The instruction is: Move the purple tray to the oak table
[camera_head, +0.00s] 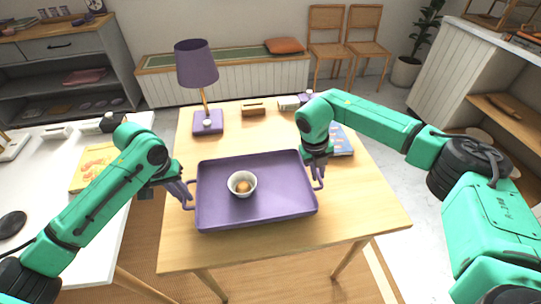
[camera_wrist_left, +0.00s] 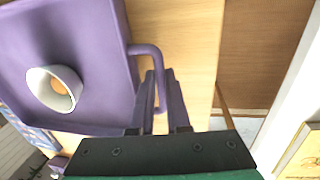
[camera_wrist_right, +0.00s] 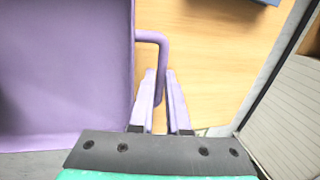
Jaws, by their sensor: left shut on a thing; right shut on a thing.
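The purple tray (camera_head: 275,204) is over the oak table (camera_head: 365,210), near its front edge. I cannot tell whether it rests on the wood or hangs just above it. A white bowl (camera_head: 242,184) with something orange-brown inside stands in the tray, left of its middle. My left gripper (camera_wrist_left: 160,102) is shut on the tray's left handle. My right gripper (camera_wrist_right: 162,100) is shut on the tray's right handle. The tray looks about level.
A purple lamp (camera_head: 197,65) stands at the table's back left. A wooden block (camera_head: 253,108) and small items are along the back edge. A blue book (camera_head: 341,140) lies right, behind my right arm. A white table (camera_head: 100,215) with a mouse is at left.

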